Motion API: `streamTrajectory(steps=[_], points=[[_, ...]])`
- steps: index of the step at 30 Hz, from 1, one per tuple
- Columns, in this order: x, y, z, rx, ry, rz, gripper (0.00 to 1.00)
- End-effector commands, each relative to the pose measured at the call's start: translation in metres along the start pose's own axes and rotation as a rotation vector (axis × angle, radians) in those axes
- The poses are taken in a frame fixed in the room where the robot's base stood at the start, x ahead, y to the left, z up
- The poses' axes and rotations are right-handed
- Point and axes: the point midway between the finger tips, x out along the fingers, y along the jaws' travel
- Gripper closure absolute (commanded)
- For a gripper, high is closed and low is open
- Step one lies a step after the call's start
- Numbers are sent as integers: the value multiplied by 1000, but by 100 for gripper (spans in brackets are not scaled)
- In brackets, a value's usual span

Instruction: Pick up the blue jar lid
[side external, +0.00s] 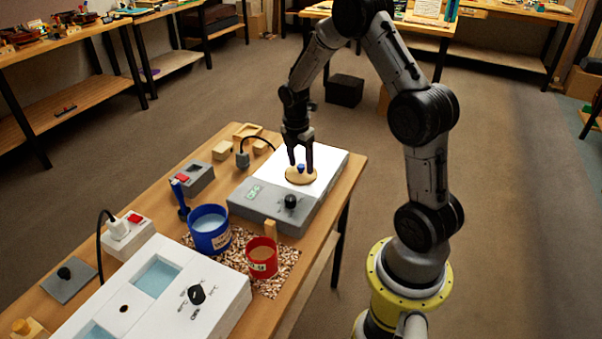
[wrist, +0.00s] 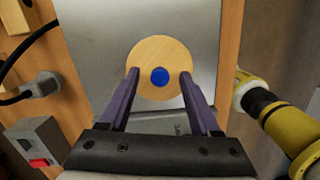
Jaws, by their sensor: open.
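The jar lid is a round, light wooden disc (side external: 301,177) with a small blue knob (side external: 301,168) at its centre. It lies on the white top plate of a grey hot-plate device (side external: 270,207). In the wrist view the wooden disc (wrist: 160,55) and its blue knob (wrist: 160,76) are seen from above. My gripper (side external: 300,165) points down over the disc. In the wrist view its two fingers (wrist: 160,76) are apart, one on each side of the blue knob, with visible gaps. I cannot tell whether the fingertips touch the disc.
A blue jar (side external: 209,231) and a red jar (side external: 262,257) stand on a pebbled patch left of the hot plate. A white bath device (side external: 153,292) is at the front. Wooden blocks (side external: 222,150) and a grey switch box (side external: 193,179) lie behind.

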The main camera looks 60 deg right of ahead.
Motion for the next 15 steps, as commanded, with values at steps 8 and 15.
streamTrajectory(steps=[8,15], points=[[1,0,0,0,0,0,45],[0,0,0,0,0,0,89]])
